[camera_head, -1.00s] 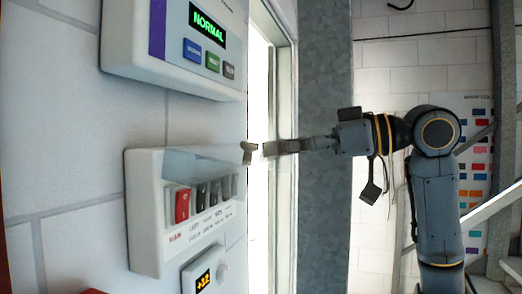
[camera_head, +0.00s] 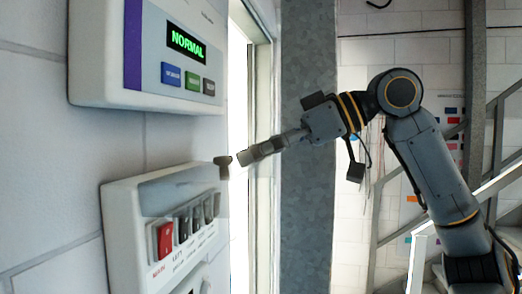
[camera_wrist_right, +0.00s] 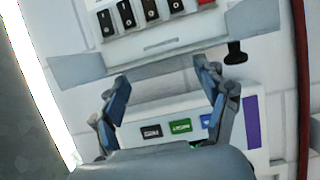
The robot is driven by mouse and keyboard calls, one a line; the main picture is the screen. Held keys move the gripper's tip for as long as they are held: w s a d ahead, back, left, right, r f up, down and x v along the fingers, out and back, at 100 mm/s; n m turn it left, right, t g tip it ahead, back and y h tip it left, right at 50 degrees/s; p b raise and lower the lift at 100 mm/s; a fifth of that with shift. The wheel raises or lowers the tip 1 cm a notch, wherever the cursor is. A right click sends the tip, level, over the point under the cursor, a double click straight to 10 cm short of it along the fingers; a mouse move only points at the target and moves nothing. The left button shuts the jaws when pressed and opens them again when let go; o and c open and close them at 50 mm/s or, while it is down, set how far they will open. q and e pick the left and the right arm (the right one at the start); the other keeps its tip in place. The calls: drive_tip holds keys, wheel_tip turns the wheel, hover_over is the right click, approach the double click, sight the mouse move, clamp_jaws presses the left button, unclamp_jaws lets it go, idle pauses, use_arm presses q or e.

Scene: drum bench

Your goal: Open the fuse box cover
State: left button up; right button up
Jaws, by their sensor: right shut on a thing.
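The white fuse box (camera_head: 118,222) is on the wall at lower left in the head view, with a red switch (camera_head: 164,240) and several dark ones. Its translucent grey cover (camera_head: 172,194) stands out above the switches, which show uncovered. In the right wrist view the box is upside down, and the cover (camera_wrist_right: 82,68) runs across it near the fingertips. My right gripper (camera_head: 243,158) is at the cover's outer right side in the head view; it also shows in the wrist view (camera_wrist_right: 165,92), shut on the cover. The exact contact is unclear. My left gripper is out of view.
A white panel (camera_head: 100,60) with a green NORMAL display is on the wall above the fuse box. A bright door or window opening (camera_head: 238,100) and a grey post (camera_head: 307,200) stand to the right. Stair rails (camera_head: 400,250) are behind my right arm.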

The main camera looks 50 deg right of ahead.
drive_tip(key=shift+f, duration=0.25)
drive_tip(key=o, duration=1.5)
drive_tip(key=shift+o, duration=1.1)
drive_tip(key=shift+w+r, duration=0.1)
drive_tip(key=shift+w, duration=0.05)
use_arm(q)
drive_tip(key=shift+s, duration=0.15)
use_arm(e)
drive_tip(key=v, duration=1.2)
